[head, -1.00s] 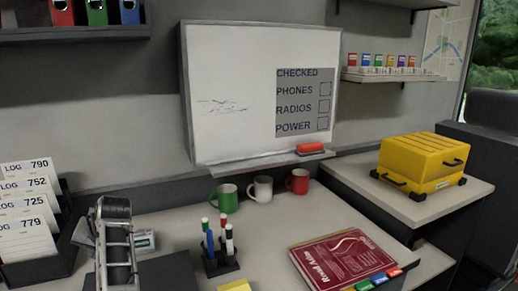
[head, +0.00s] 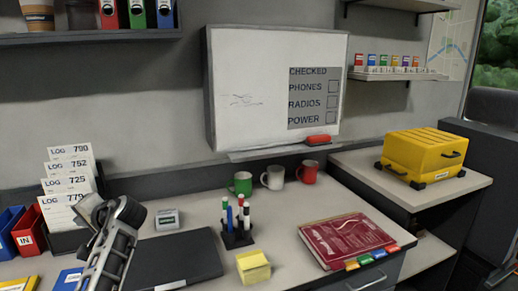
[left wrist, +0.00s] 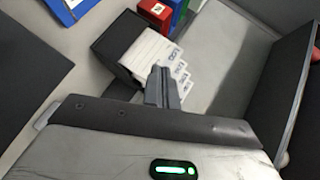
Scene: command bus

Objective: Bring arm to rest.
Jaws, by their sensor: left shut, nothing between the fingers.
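My left gripper (left wrist: 163,88) is shut and empty in the left wrist view. In the head view my left arm comes up at the lower left, over the desk (head: 205,270) and in front of the log card holder (head: 70,240). The log cards (head: 68,180) also show in the left wrist view (left wrist: 150,52), just beyond the fingertips. I cannot tell from the picture whether the fingers touch the holder. My right gripper is not in view.
A black folder (head: 180,262), pen holder (head: 238,238), yellow notes (head: 253,267) and red binder (head: 345,242) lie on the desk. Mugs (head: 273,177) stand behind. A whiteboard (head: 250,100) hangs on the wall. A yellow case (head: 425,153) sits at right. Red and blue bins (head: 28,232) stand at left.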

